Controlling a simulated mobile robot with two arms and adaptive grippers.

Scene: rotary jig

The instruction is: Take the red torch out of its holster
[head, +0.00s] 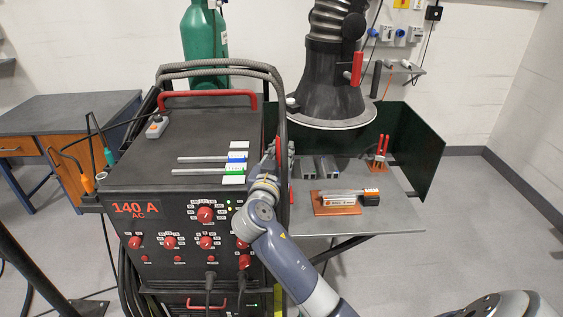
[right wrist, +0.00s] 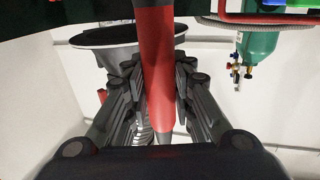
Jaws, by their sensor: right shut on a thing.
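The red torch (right wrist: 156,50) stands as a red cylinder in the middle of the right wrist view, with a darker grey end below it. My right gripper (right wrist: 160,88) has its fingers on both sides of the torch and is shut on it. In the head view my right gripper (head: 279,152) is at the right side of the black welding machine (head: 135,182), mostly behind my own wrist. Only a little red shows there. The holster cannot be made out in either view, so I cannot tell whether the torch is still inside it. My left gripper is not in view.
A grey work table (head: 398,203) with a dark green screen (head: 420,140) is right of the machine. It carries a brown block (head: 336,209) and metal bars. A black extraction hood (head: 330,85) hangs above. Orange (head: 87,184) and green (head: 109,157) torches are left of the machine.

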